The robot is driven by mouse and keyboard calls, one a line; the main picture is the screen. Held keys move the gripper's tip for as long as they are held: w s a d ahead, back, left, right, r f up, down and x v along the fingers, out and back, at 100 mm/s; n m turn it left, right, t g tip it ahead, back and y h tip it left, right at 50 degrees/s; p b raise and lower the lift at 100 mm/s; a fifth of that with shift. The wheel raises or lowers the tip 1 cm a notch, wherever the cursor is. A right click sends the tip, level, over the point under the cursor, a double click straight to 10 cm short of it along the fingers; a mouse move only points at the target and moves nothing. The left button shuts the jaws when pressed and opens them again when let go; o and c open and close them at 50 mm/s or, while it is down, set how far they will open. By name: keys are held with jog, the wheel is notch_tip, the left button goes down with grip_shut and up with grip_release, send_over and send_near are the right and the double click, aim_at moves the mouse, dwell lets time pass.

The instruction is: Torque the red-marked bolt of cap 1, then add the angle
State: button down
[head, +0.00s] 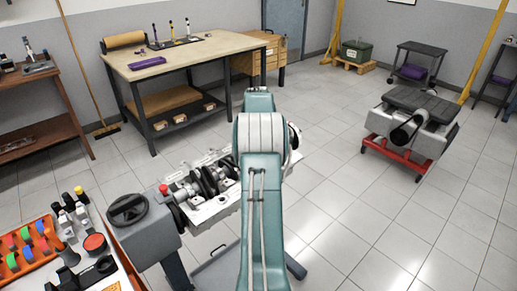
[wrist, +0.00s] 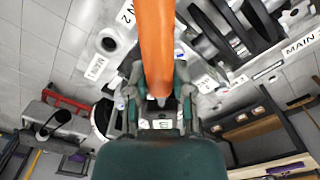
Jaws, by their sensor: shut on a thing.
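In the wrist view, my gripper (wrist: 157,98) is shut on an orange tool (wrist: 157,45), gripping it between the two fingers. The tool runs up out of the picture, and its far end is not visible, so I cannot tell its exact kind. Behind it lies the engine block (wrist: 240,68), with dark crankshaft parts (wrist: 208,35) and white labels, one reading MAIN 2 (wrist: 300,43). The block also shows in the head view (head: 212,212), on a stand. I cannot make out the red-marked bolt of cap 1. My arm hides the gripper in the head view.
A cart at the lower left holds an orange tray (head: 38,252) of coloured pieces and several tools. A workbench (head: 200,57) stands at the back left. Another engine (head: 408,125) sits on a red stand at the right. The tiled floor between is clear.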

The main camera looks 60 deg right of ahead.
jog(key=shift+w+a+m, duration=0.2)
jog(key=shift+w+m, duration=0.2)
jog(key=shift+w, duration=0.15)
jog(key=shift+w+a+m, duration=0.2)
jog(key=shift+w+m, duration=0.2)
jog(key=shift+w, duration=0.1)
dwell(2.1)
jog(key=shift+w+a+r+m, duration=0.1)
jog(key=shift+w+a+m, duration=0.05)
jog(key=shift+w+m, duration=0.6)
jog(key=shift+w+a+m, duration=0.15)
jog(key=shift+w+m, duration=0.3)
jog(key=shift+w, duration=0.45)
dwell(3.2)
